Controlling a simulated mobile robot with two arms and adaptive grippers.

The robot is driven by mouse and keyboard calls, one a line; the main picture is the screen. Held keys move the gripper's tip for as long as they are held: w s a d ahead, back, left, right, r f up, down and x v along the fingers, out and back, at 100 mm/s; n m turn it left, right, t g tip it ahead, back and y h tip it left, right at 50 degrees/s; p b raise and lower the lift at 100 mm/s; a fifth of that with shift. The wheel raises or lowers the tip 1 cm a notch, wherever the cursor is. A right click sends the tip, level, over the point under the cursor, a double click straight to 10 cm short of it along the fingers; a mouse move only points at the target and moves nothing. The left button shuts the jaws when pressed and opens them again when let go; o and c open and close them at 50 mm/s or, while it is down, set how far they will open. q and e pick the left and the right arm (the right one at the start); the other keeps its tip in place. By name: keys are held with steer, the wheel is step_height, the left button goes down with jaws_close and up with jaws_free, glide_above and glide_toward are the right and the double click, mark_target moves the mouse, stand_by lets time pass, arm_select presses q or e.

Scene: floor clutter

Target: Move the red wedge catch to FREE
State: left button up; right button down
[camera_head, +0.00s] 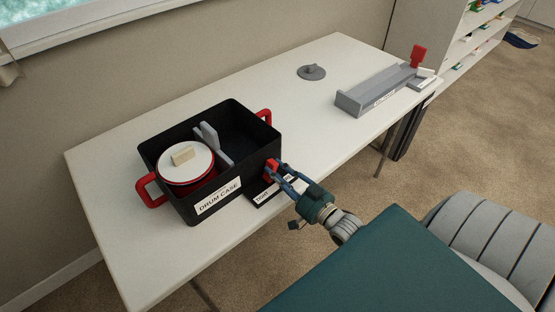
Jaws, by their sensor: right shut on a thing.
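The red wedge catch (270,169) stands at the front right corner of the black drum case (238,207). My right gripper (274,172) is shut on it, with its fingers on the catch from the right. Part of the catch is hidden by the fingers. A dark plate (258,200) beneath it bears a small white label that seems to read TIGHT. I cannot make out a FREE mark. My left gripper is not in view.
The case has red side handles and holds a red-rimmed white drum (186,164) beside a grey divider (213,143). A grey disc with a knob (311,72) and a long grey tray (374,91) with an upright red piece (418,56) near its far end stand on the white table (290,108).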

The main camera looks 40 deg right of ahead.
steer(key=shift+s+f+m, duration=0.15)
steer(key=shift+f+m, duration=0.25)
steer(key=shift+f, duration=0.2)
stand_by(2.4)
steer(key=c, duration=1.4)
jaws_free()
steer(key=shift+r, duration=0.15)
steer(key=shift+s, duration=0.15)
steer(key=shift+s+d+p, duration=0.1)
steer(key=shift+s+p, duration=0.3)
steer(key=shift+s, duration=0.3)
steer(key=shift+s+d+r+p, duration=0.15)
steer(key=shift+s+p, duration=0.15)
steer(key=shift+s, duration=0.55)
steer(key=shift+s+d+p, duration=0.1)
steer(key=shift+s+p, duration=0.2)
steer(key=shift+s, duration=0.55)
steer(key=shift+s+d+r+p, duration=0.1)
steer(key=shift+s+p, duration=0.2)
steer(key=shift+s, duration=0.85)
steer(key=shift+s+d+f+p, duration=0.15)
steer(key=shift+s+p, duration=0.1)
steer(key=shift+s, duration=0.95)
steer(key=shift+s+d+r+p, duration=0.15)
steer(key=shift+s+p, duration=0.15)
steer(key=shift+s, duration=0.85)
